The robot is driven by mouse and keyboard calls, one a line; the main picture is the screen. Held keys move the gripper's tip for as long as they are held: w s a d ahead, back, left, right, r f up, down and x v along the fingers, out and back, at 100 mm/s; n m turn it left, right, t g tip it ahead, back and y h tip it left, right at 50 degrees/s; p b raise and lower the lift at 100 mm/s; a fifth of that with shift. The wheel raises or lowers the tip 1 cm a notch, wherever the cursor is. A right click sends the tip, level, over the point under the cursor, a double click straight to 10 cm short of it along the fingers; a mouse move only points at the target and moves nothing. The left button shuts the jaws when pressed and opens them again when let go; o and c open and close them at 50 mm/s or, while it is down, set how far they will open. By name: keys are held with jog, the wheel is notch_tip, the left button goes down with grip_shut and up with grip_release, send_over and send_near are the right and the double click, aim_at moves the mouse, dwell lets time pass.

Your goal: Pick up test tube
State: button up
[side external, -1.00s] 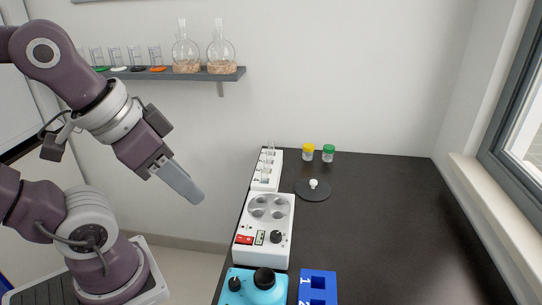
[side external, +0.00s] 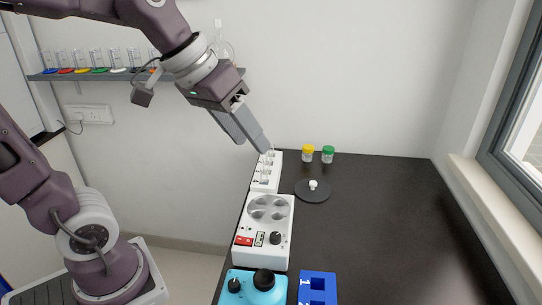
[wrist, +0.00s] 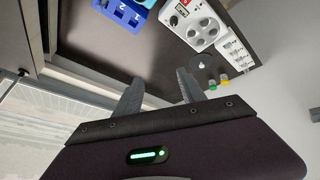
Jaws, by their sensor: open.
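A white rack (side external: 265,182) with several clear test tubes (side external: 269,159) stands at the back left of the dark table. The rack (wrist: 233,48) also shows at the right of the wrist view, where the tubes are too small to make out well. My gripper (side external: 262,147) is in the air and points down to the right, its fingertips overlapping the rack's far end in the side view. I cannot tell the exact gap. In the wrist view my gripper (wrist: 157,77) has its fingers wide apart with nothing between them, and the rack lies off to their right.
A white device with round wells (side external: 263,235) stands in front of the rack. A black disc with a white knob (side external: 313,191), yellow-topped (side external: 308,153) and green-topped (side external: 328,154) jars, a turquoise device (side external: 255,288) and a blue block (side external: 318,286) are nearby. The table's right side is clear.

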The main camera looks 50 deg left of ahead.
jog(key=w+a+f+n+y, duration=0.15)
jog(key=w+a+f, duration=0.25)
jog(key=w+a, duration=0.55)
jog(key=w+a+f+n, duration=0.25)
jog(key=w+a, duration=0.35)
jog(key=w, duration=0.7)
jog(key=w+a+f+y, duration=0.1)
jog(key=w+a+f, duration=0.1)
jog(key=a+f, duration=0.4)
jog(key=w+a+f+n+y, duration=0.1)
jog(key=w+a+f, duration=0.1)
jog(key=a+f, duration=0.3)
jog(key=w+a+f+y, duration=0.1)
jog(key=w+a+f, duration=0.2)
jog(key=a+f, duration=0.3)
jog(key=shift+a+f+y, duration=0.25)
jog(key=shift+a+f, duration=0.1)
jog(key=shift+a, duration=0.4)
jog(key=x, duration=0.7)
jog(key=shift+d, duration=0.15)
jog(key=shift+s, duration=0.1)
grip_shut()
